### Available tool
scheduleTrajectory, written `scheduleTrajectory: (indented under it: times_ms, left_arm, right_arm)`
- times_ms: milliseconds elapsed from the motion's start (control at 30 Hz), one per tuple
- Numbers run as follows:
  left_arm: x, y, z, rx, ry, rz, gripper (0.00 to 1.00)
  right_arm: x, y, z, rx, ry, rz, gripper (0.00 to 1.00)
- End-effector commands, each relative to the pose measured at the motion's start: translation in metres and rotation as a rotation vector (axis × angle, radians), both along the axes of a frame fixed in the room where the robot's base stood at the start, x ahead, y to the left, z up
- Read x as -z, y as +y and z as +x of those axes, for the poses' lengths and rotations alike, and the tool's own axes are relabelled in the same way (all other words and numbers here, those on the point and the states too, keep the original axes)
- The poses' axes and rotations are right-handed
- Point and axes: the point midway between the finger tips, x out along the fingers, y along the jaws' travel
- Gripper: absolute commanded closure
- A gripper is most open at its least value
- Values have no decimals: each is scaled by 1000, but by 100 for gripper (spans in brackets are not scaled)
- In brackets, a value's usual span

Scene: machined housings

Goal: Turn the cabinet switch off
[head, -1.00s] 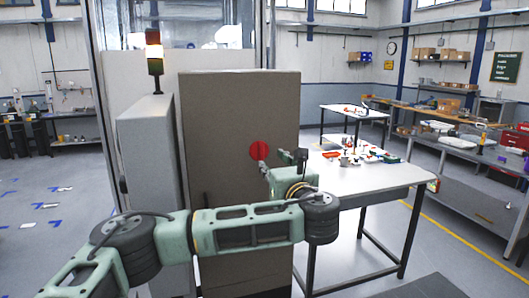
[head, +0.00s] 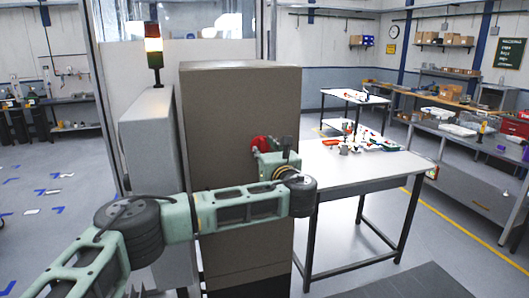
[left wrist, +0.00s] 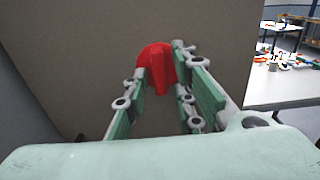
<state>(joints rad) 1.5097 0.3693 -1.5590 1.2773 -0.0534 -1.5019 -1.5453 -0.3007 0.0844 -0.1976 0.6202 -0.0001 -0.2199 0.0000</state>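The cabinet (head: 240,100) is a tall grey-brown box in the middle of the head view. Its red round switch (head: 262,143) is on the front face, partly covered by my left gripper (head: 268,150). In the left wrist view the red switch (left wrist: 157,68) has a raised handle pointing downward in the picture. My left gripper (left wrist: 158,85) has its fingers apart, one on each side of the switch handle. Whether the fingers touch the handle I cannot tell. My right gripper is not in view.
A white table (head: 375,170) with small coloured parts stands right of the cabinet, close to my left wrist. A grey panel (head: 150,140) with a lit stack light (head: 153,45) stands to the left.

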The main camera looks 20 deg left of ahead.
Motion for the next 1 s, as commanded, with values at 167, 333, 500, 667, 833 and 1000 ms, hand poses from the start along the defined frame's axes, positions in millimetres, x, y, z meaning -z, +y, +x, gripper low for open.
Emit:
scheduleTrajectory:
  times_ms: [167, 333, 500, 667, 833, 1000]
  left_arm:
    - [0, 0, 0, 0, 0, 0, 95]
    - [0, 0, 0, 0, 0, 0, 100]
    - [0, 0, 0, 0, -2, -2, 100]
    - [2, 0, 0, 0, -15, -25, 100]
    - [4, 0, 0, 0, -56, -87, 100]
    - [6, -1, 0, 0, -128, -191, 100]
  right_arm:
    - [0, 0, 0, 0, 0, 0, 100]
    - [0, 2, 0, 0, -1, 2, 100]
    - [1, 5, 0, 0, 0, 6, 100]
    - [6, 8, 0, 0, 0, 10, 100]
    - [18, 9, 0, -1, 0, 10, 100]
    - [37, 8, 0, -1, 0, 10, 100]
